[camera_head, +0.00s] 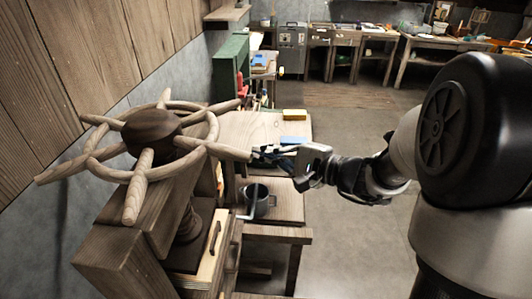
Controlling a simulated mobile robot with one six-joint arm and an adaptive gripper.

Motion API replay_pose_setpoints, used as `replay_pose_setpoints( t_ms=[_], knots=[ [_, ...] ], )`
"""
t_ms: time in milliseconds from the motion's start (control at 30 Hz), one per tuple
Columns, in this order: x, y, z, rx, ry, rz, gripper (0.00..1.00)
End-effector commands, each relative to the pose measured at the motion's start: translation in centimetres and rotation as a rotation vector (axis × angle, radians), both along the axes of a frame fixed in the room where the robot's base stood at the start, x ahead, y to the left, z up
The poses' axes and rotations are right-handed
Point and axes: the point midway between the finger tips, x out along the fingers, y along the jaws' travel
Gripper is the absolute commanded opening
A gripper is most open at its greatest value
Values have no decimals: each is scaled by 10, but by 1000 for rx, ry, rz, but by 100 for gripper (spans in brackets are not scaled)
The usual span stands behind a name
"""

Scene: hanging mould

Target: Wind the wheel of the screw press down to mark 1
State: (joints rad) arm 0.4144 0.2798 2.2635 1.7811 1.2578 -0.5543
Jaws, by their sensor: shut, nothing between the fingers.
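The wooden wheel (149,131) of the screw press sits on top at the left, with a round hub and several spoke handles sticking out past its rim. My gripper (258,156) comes in from the right at the tip of the spoke handle (228,152) that points right. Its fingers are shut with nothing between them. I cannot tell whether they touch the handle. Below the wheel are the press's heavy wooden beam (125,259) and the thick screw (189,222). I cannot make out mark 1 or any scale.
A plank wall (100,45) stands close behind the wheel at left. Open floor (350,220) lies right of the bench.

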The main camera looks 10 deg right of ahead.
Motion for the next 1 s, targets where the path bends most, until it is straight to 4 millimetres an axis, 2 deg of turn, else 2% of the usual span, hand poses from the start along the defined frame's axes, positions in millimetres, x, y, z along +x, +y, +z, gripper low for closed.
replay_pose_setpoints(
  t_ms=[167,400,667,867,967,1000],
  knots=[
    [13,-13,-20,-1,-1,3,0],
    [-35,-42,-5,0,1,-1,0],
    [-67,-60,-1,1,1,2,0],
    [-74,-61,0,-4,1,10,0],
    [-83,-44,1,-40,16,65,0],
    [-91,-31,1,-71,31,109,0]
  ],
)
